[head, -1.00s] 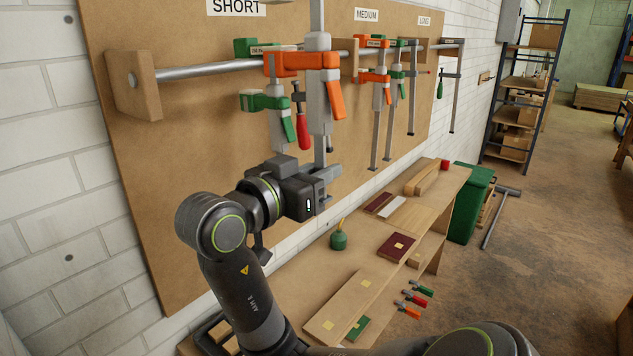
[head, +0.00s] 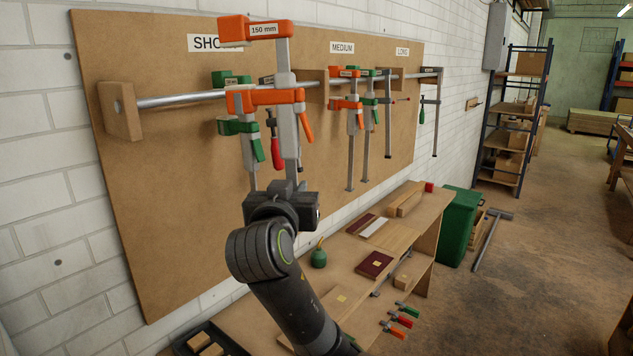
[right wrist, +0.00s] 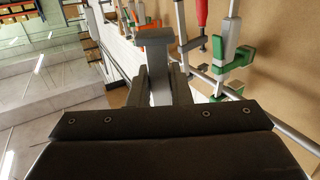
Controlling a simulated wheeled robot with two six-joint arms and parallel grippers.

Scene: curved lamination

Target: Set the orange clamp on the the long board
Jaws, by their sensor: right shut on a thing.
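My right gripper (head: 290,188) is shut on the grey bar of an orange clamp (head: 250,30) labelled 150 mm and holds it upright. The clamp's upper orange jaw is above the rail in the head view, and its lower orange jaw and handle overlap the hanging clamps. The grey bar also shows between my fingers in the right wrist view (right wrist: 156,50). A long light wooden board (head: 350,288) with a yellow square lies on the bench below, partly hidden by my right arm. My left gripper is not in view.
Green clamps (head: 237,126) and other orange clamps (head: 345,103) hang from the wall rail (head: 180,97), close behind the held clamp. Open floor lies to the right.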

